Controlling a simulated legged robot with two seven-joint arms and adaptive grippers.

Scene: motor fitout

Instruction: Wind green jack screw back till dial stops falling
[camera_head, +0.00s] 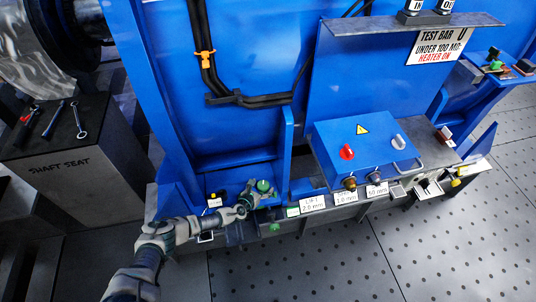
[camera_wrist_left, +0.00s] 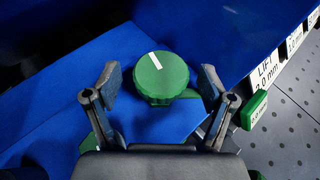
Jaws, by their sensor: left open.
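The green jack screw knob (camera_head: 264,186) sits on a blue ledge at the foot of the big blue housing. In the left wrist view the round, ribbed green knob (camera_wrist_left: 162,78) has a white line on its top, pointing to the upper left. My left gripper (camera_head: 250,196) reaches it from the left. In the wrist view its open fingers (camera_wrist_left: 160,84) stand on either side of the knob, with gaps showing. A small white item with a yellow and black top (camera_head: 214,200) stands left of the knob; I cannot read a dial on it. My right gripper is out of view.
Labelled blocks, including the LIFT 2.0 mm label (camera_head: 312,204), line the bench edge right of the knob. A blue control box (camera_head: 365,148) with red and white knobs stands behind them. Tools lie on the shaft seat block (camera_head: 80,150) at left. The perforated floor is clear.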

